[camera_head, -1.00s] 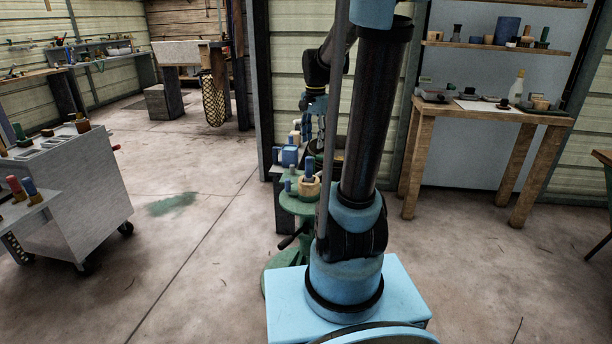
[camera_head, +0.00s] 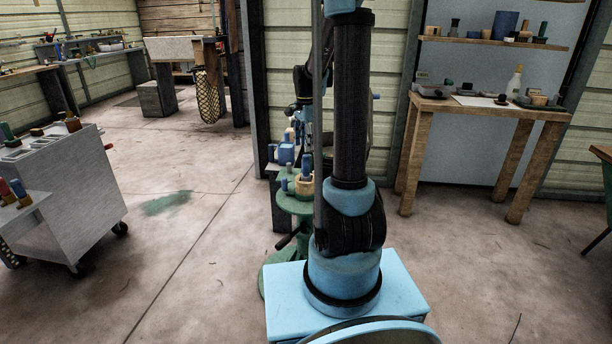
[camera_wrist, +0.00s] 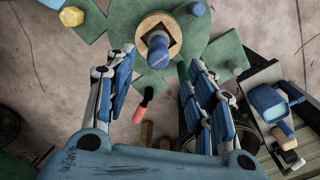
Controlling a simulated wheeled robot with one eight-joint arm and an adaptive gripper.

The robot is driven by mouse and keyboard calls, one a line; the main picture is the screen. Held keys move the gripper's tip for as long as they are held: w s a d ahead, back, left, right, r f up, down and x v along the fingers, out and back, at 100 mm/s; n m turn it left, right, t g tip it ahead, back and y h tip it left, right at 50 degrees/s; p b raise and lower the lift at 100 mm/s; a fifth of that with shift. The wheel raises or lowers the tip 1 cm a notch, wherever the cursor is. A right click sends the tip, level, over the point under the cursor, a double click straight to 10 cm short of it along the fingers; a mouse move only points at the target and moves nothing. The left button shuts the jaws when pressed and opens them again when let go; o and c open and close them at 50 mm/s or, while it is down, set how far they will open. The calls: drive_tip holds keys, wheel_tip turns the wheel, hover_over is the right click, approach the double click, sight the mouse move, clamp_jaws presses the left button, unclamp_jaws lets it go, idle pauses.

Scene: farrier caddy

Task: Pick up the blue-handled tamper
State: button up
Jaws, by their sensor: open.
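A blue handle (camera_wrist: 158,46), which looks like the tamper's, stands up from a round wooden piece with a dark square center, on the green round stand (camera_wrist: 205,32). In the head view the blue handle (camera_head: 306,164) shows above the wooden piece on the green stand (camera_head: 294,207), beside my arm. My gripper (camera_wrist: 162,66) is open and empty, above the stand, with its fingers to the lower left and lower right of the handle. It appears apart from the handle. In the head view my gripper (camera_head: 304,117) is partly hidden by my arm.
A dark-framed unit with a blue block (camera_wrist: 267,100) lies at right. A red-handled tool (camera_wrist: 143,105) shows between the fingers.

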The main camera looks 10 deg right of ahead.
sight(305, 155)
wheel_tip(305, 155, down, 6)
drive_tip(key=shift+f, duration=0.15)
drive_tip(key=shift+d+f, duration=0.2)
drive_tip(key=shift+f, duration=2.5)
drive_tip(key=shift+c, duration=0.6)
clamp_jaws()
